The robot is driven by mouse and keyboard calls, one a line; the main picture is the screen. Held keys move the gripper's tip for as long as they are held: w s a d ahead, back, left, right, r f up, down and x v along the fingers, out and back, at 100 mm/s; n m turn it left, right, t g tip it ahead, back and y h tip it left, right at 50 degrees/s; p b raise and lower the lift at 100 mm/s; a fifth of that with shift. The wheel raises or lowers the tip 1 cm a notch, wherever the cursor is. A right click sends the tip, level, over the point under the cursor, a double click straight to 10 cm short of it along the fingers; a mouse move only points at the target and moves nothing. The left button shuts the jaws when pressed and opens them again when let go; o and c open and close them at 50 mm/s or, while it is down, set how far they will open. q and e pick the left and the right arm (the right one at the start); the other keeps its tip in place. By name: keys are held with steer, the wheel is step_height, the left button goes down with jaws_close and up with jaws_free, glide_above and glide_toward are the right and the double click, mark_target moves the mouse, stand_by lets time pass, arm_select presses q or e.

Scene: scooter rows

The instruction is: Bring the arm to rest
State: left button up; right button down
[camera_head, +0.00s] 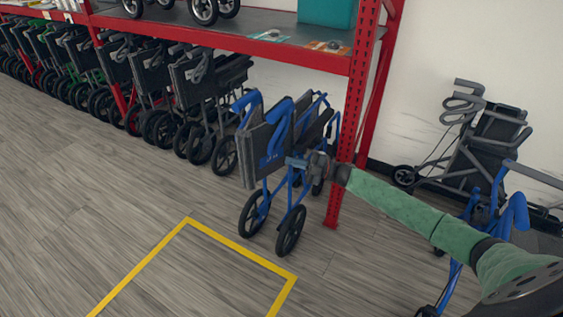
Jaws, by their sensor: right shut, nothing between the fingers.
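My right arm, with a green sleeve (400,205), reaches in from the lower right. My right gripper (298,163) is at its far end and is shut with nothing in it. In the picture it overlaps a blue folded wheeled frame (268,150) with dark panels. I cannot tell whether the gripper touches that frame. My left gripper is not in view.
A red shelf rack (352,110) rises behind the blue frame. Rows of folded frames (150,85) stand below its shelf. A grey frame (490,140) stands by the wall. Another blue frame (513,215) is partly behind my arm. Yellow tape (235,245) marks bare floor.

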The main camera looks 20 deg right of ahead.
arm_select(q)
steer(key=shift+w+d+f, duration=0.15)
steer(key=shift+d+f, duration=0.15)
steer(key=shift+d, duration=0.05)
arm_select(e)
steer(key=shift+v, duration=0.75)
steer(key=shift+f, duration=0.15)
